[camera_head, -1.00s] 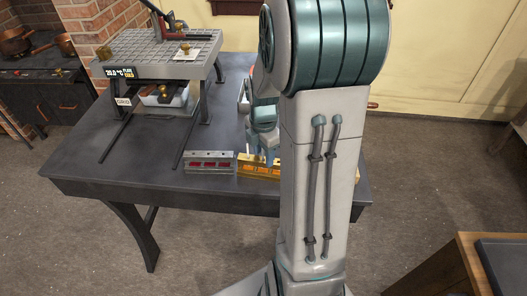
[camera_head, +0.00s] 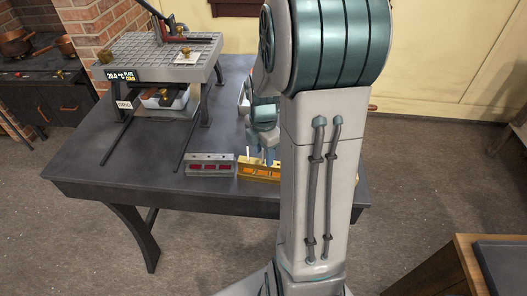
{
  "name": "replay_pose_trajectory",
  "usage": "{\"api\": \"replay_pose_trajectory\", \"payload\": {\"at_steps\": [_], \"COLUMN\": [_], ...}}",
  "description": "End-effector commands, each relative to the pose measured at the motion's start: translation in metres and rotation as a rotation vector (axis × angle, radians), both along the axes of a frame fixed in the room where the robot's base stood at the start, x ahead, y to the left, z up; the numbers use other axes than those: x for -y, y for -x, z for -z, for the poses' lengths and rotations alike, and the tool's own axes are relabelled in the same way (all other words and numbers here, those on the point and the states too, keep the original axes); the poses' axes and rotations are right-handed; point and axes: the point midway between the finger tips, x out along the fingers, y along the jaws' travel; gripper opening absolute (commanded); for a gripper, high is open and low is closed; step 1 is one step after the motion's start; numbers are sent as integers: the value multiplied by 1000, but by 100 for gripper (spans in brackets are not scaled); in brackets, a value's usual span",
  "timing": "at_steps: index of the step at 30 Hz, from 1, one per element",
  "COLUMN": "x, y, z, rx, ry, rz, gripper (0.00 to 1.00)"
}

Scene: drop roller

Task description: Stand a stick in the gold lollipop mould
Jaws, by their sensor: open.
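The gold lollipop mould (camera_head: 259,172) sits near the front edge of the dark table, and my arm hides its right part. A thin pale stick (camera_head: 248,153) stands upright at the mould's left end; I cannot tell how deep it sits. My gripper (camera_head: 266,156) is just above the mould, right of the stick, partly hidden by my arm. It is open. A silver mould (camera_head: 210,165) with red filling lies directly left of the gold one.
The dark table (camera_head: 110,172) has bare room at its front left. A slotted grey stand (camera_head: 160,52) with a metal tub (camera_head: 165,99) under it and two dark rails fills the back left. A wooden cabinet (camera_head: 487,262) stands at lower right.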

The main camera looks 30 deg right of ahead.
Motion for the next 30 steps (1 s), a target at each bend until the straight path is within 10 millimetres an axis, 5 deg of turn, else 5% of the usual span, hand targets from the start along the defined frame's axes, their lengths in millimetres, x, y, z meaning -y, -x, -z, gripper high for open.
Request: {"api": "replay_pose_trajectory", "payload": {"at_steps": [30], "x": [0], "y": [0], "z": [-25], "rx": [0], "ry": [0], "rz": [0], "gripper": [44]}}
